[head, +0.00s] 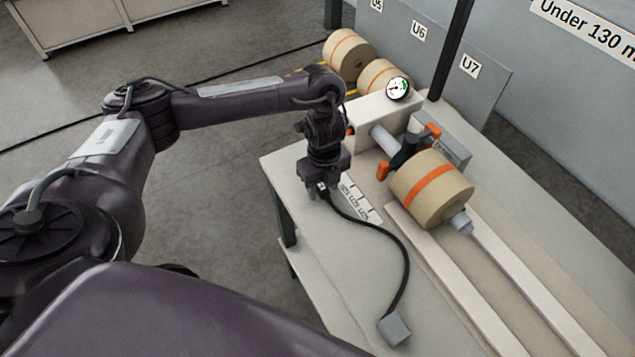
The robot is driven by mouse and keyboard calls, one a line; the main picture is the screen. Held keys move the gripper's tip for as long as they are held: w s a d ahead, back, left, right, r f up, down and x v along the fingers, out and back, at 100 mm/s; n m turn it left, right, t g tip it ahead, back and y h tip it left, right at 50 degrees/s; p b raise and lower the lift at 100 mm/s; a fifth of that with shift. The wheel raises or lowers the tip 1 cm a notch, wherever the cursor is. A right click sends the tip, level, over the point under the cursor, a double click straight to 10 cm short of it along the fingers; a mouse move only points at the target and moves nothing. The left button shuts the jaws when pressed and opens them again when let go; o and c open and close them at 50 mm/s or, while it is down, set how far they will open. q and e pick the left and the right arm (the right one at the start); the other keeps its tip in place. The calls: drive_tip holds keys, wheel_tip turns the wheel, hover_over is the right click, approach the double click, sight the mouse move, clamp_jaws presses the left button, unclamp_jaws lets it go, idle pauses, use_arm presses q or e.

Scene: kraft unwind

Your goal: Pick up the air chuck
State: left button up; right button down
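My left gripper (323,186) points down over the near left edge of the table, left of the paper roll. Its fingers are dark and small, so I cannot tell whether they are open or shut. A black hose (403,262) runs from a grey block (395,328) on the table up to a small dark fitting right at this gripper. The fitting looks like the air chuck (322,188), but it is mostly hidden, and I cannot tell whether it is gripped. My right gripper is not in view.
A kraft roll (443,185) with an orange band sits on a grey shaft, beside a black and orange handle (405,152). A gauge (397,89) stands on a light housing (378,108). Two more rolls (348,54) lie behind. Pale rails (455,283) cross the table.

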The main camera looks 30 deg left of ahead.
sight(324, 189)
use_arm(q)
clamp_jaws()
wheel_tip(324, 189, up, 8)
drive_tip(key=p, duration=0.2)
drive_tip(key=shift+r+p, duration=0.25)
drive_tip(key=shift+p, duration=0.1)
drive_tip(key=shift+r, duration=0.8)
